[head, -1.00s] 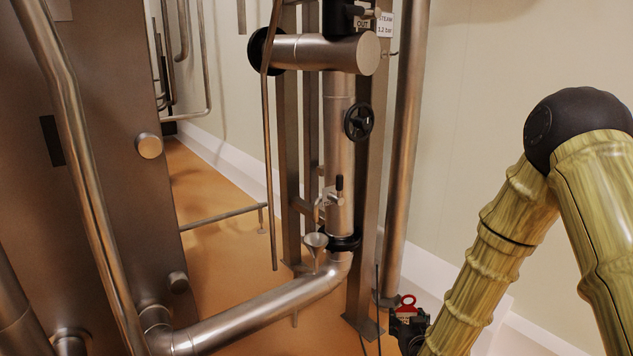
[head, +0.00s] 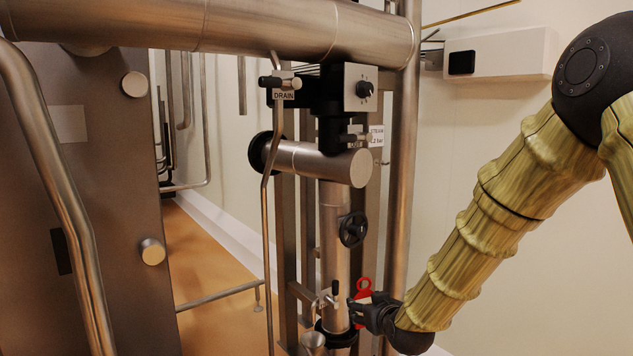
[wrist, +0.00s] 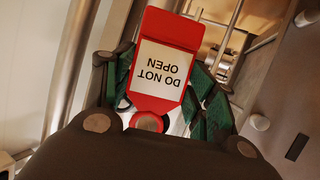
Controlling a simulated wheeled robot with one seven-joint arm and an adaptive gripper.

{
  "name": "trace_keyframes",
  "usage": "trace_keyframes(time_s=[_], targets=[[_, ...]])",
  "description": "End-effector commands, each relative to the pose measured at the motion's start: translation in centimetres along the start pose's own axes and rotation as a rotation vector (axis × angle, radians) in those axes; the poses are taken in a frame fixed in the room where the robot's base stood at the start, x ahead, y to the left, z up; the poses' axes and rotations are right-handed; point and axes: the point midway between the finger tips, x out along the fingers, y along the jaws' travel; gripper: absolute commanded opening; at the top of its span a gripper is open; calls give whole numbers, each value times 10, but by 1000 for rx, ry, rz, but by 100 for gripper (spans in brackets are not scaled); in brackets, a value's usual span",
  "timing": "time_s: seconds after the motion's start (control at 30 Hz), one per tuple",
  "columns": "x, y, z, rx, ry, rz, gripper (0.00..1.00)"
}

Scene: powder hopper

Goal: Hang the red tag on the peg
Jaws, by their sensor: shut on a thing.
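The red tag (head: 363,285) is held in my gripper (head: 357,309), in front of the lower part of the vertical steel pipe. Its ringed end points up in the head view, and the gripper hides much of the rest. In the wrist view the red tag (wrist: 184,30) has a white label reading DO NOT OPEN, upside down, between the green-padded fingers of my gripper (wrist: 165,88). A small thin peg-like piece (head: 384,162) sticks out by the STEAM sign, above the tag and apart from it. I cannot tell for sure that it is the peg.
A black handwheel (head: 352,229) and a small valve with a black handle (head: 334,291) are close to my gripper. The wall to the right is mostly bare.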

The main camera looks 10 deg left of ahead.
Motion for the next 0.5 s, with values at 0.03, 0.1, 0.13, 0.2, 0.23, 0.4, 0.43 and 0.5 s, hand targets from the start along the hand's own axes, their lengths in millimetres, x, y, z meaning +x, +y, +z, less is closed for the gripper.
trace_keyframes(time_s=[0.03,0.1,0.13,0.2,0.23,0.4,0.43,0.5], targets=[[-8,-1,-30,-9,6,-11,31],[-15,-4,-55,-21,7,-28,31],[-18,-6,-66,-26,9,-35,31],[-26,-10,-91,-38,10,-54,31],[-29,-11,-102,-43,11,-60,31],[-49,-19,-163,-71,17,-99,31],[-53,-21,-174,-76,18,-107,31],[-62,-24,-198,-87,20,-122,31]])
